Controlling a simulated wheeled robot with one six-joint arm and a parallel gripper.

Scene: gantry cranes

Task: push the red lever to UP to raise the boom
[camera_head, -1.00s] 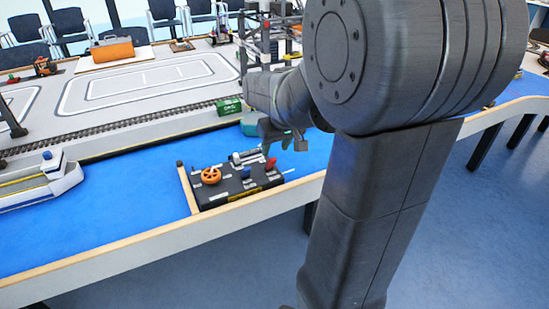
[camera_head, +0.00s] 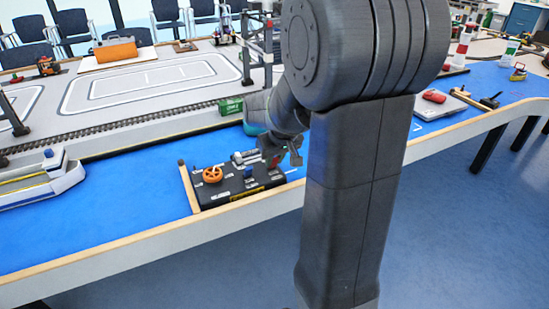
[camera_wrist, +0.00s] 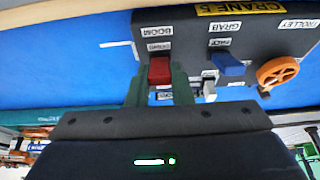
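The black control box (camera_head: 236,193) lies on the blue table surface and carries the red lever. In the wrist view the box is upside down, and the red lever (camera_wrist: 160,71) stands below the BOOM label (camera_wrist: 158,32). A label is partly visible below the lever, between the fingers. My gripper (camera_wrist: 160,78) has one greenish finger on each side of the red lever, very close to it. I cannot tell whether the fingers press on it. In the head view my gripper (camera_head: 284,158) is at the lever (camera_head: 274,160), partly covering it.
A blue lever (camera_wrist: 228,64), a white lever (camera_wrist: 209,91) and an orange wheel (camera_wrist: 277,71) are beside the red lever. A green container (camera_head: 230,105) stands behind the box. A toy ship (camera_head: 45,180) lies at left.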

